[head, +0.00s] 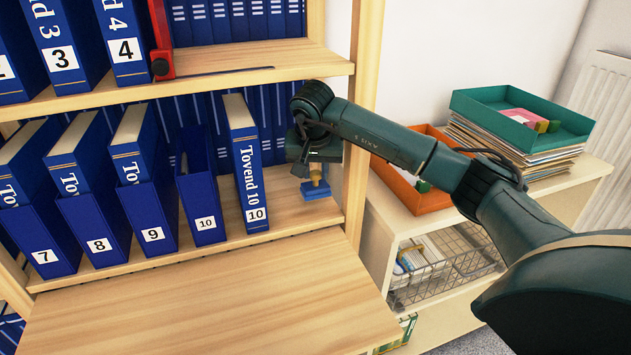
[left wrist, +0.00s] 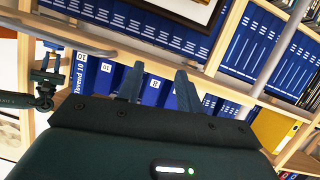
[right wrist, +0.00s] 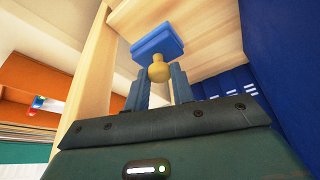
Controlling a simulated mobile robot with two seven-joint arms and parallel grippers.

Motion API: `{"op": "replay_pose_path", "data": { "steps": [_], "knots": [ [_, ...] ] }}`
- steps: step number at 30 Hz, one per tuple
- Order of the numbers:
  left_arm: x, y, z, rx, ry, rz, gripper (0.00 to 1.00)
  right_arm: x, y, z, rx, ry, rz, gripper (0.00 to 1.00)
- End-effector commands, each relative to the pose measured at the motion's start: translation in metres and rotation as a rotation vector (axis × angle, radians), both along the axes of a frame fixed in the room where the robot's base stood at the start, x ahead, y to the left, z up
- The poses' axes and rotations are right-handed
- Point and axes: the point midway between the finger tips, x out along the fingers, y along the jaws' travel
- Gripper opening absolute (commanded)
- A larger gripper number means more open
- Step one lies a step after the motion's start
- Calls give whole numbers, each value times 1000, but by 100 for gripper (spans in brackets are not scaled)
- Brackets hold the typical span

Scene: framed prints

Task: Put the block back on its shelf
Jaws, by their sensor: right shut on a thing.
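The block is a flat blue piece (head: 320,190) with a yellow knob, at the right end of the middle shelf (head: 285,205) by the upright. My right gripper (head: 316,166) is shut on its yellow knob (right wrist: 158,68). The blue part (right wrist: 157,42) shows beyond the fingertips in the right wrist view. I cannot tell whether the block touches the shelf board or hangs just above it. My left gripper (left wrist: 158,80) is out of the head view. In the left wrist view its fingers are apart with nothing between them, facing the binder shelves.
The binder Tovend 10 (head: 247,165) stands left of the block, beside an empty blue case (head: 200,205). A wooden upright (head: 361,120) is close on the right. A red bookend (head: 161,60) stands on the shelf above. A low cabinet holds an orange tray (head: 412,195) and a green tray (head: 520,125).

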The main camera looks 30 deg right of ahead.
Motion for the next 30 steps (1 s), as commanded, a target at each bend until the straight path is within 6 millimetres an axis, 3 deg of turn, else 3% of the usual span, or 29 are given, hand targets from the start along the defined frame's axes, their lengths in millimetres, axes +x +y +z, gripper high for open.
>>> {"op": "replay_pose_path", "data": {
  "steps": [4, 10, 21, 22, 30],
  "knots": [
    [1, 0, 0, -1, -1, -1, 36, 2, -1, -8, 0, 1, 1, 0],
    [1, 0, -1, 0, -4, -1, 36, 1, -1, -34, 0, 1, 1, 0],
    [-1, 0, -1, -1, -6, 0, 36, 2, -1, -39, -1, -1, 0, 0],
    [-1, 0, -1, -1, -6, 0, 36, 2, -1, -38, -1, -1, 0, 26],
    [-2, 0, 0, -1, -5, 2, 36, 2, -1, -38, -1, -1, 0, 46]
  ]
}}
